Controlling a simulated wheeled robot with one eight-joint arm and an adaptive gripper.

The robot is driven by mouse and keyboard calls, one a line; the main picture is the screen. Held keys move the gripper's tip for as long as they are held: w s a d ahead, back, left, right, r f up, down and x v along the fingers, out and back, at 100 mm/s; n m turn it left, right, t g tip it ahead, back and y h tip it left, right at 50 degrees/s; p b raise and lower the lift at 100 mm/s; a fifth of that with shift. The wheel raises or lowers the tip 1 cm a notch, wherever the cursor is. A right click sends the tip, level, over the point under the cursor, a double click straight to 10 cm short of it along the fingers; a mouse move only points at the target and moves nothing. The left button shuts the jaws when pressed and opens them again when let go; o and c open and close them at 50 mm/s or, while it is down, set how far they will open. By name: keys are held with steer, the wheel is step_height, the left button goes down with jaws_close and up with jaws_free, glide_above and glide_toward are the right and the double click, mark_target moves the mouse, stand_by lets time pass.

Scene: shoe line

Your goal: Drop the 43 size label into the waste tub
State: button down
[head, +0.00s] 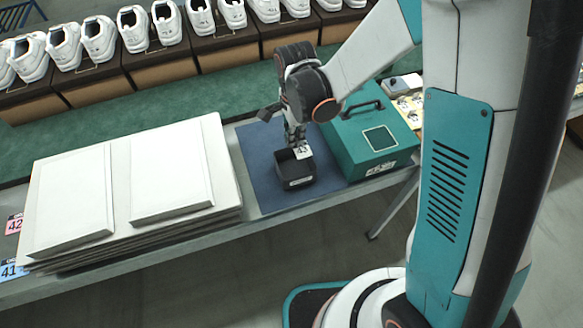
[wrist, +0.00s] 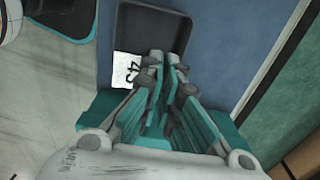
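The 43 size label (head: 304,152) is a small white square. It also shows in the wrist view (wrist: 127,68), sticking out to the left of the fingertips. My gripper (head: 296,142) points down and is shut on the label, just above the black waste tub (head: 298,184). In the wrist view my gripper (wrist: 159,62) has its fingers close together over the tub (wrist: 153,22), and the label overlaps the tub's left edge. The fingers and label hide part of the tub's inside, so its floor shows only partly.
The tub stands on a blue mat (head: 263,186). A teal case (head: 352,148) with a handle stands close on its right. A stack of white panels (head: 125,185) lies left, with a pink 42 label (head: 14,224) and blue 41 label (head: 12,270) beyond. White shoes on boxes line the back.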

step_height(320, 180, down, 6)
steer(key=b, duration=0.3)
steer(key=shift+r+b, duration=0.15)
steer(key=shift+b, duration=0.15)
steer(key=c, duration=1.7)
jaws_free()
step_height(320, 180, up, 12)
steer(key=shift+w+r, duration=0.1)
